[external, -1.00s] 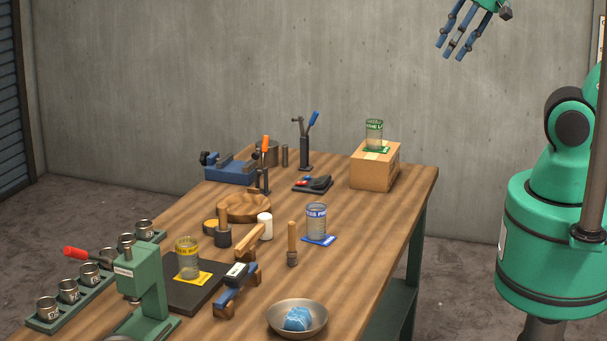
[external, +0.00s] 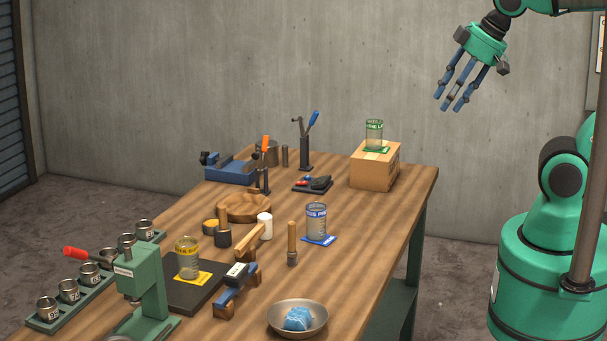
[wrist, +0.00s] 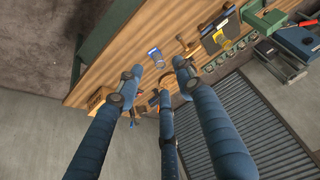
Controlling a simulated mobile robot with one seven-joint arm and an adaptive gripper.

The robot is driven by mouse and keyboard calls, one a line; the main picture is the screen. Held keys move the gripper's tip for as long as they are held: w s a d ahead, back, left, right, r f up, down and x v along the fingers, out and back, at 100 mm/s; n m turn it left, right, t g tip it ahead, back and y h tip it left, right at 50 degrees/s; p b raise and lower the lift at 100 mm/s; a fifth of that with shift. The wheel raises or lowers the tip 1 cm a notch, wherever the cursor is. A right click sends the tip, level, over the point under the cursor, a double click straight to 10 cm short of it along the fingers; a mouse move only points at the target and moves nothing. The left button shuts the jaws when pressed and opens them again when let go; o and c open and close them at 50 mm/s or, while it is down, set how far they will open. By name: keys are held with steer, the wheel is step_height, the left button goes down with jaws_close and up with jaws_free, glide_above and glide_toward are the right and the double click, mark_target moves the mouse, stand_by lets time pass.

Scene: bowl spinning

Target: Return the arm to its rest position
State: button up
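My gripper (external: 458,86) is at the upper right of the external view, in the air above and beyond the far right end of the workbench (external: 375,240). Its blue fingers hang downward, spread apart and empty. My green arm reaches it from the right edge. In the wrist view my gripper (wrist: 150,88) shows its long fingers apart, with nothing between them but the distant bench top. The bench (wrist: 130,62) lies well away from the fingertips.
On the bench stand a cardboard box (external: 371,172) with a green-marked glass (external: 374,134), a blue-marked glass (external: 317,221), a yellow-marked glass (external: 187,258), a metal bowl (external: 279,325) with blue cloth, and a green press (external: 148,285). Space around my gripper is clear.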

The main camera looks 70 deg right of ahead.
step_height(320, 180, down, 6)
steer(key=b, duration=0.4)
steer(key=shift+r+b, duration=0.1)
steer(key=shift+b, duration=0.2)
stand_by(0.8)
